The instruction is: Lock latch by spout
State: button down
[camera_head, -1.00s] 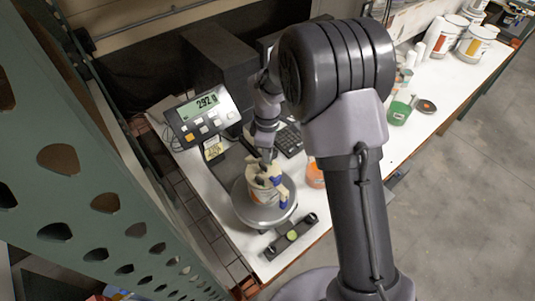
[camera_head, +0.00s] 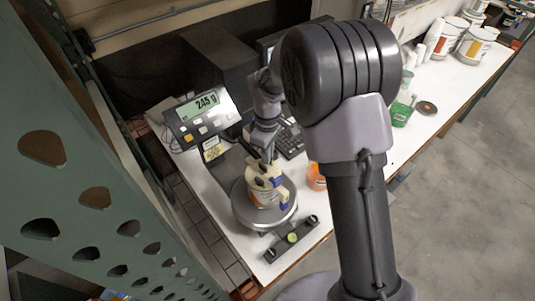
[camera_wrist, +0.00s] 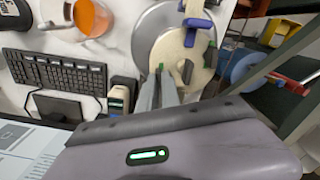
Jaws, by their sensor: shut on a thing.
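A can (camera_head: 263,197) with a cream lid (camera_wrist: 175,47) stands on a round scale pan (camera_head: 246,216). The lid carries blue-tipped clamps; one blue part (camera_wrist: 198,22) shows at its top in the wrist view and another (camera_head: 283,198) in the head view. A dark opening, perhaps the spout, shows on the lid near my fingertips. My gripper (camera_wrist: 166,84) reaches down to the lid's near edge, its fingers close together. It is shut on a small part there, apparently the latch by the spout. The fingers hide most of that part.
The scale display (camera_head: 203,106) reads about 245 g. A keyboard (camera_wrist: 55,72) and an orange cup (camera_wrist: 91,18) lie near the scale. A dark bar with knobs (camera_head: 291,238) is in front. A green perforated rack post (camera_head: 90,215) fills the left side.

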jog(key=shift+m, duration=0.7)
dwell(1.8)
jog(key=c, duration=1.5)
grip_release()
jog(key=shift+c, duration=0.2)
jog(key=shift+r, duration=0.1)
notch_tip(320, 180, up, 17)
jog(key=p, duration=0.1)
jog(key=shift+r, duration=0.15)
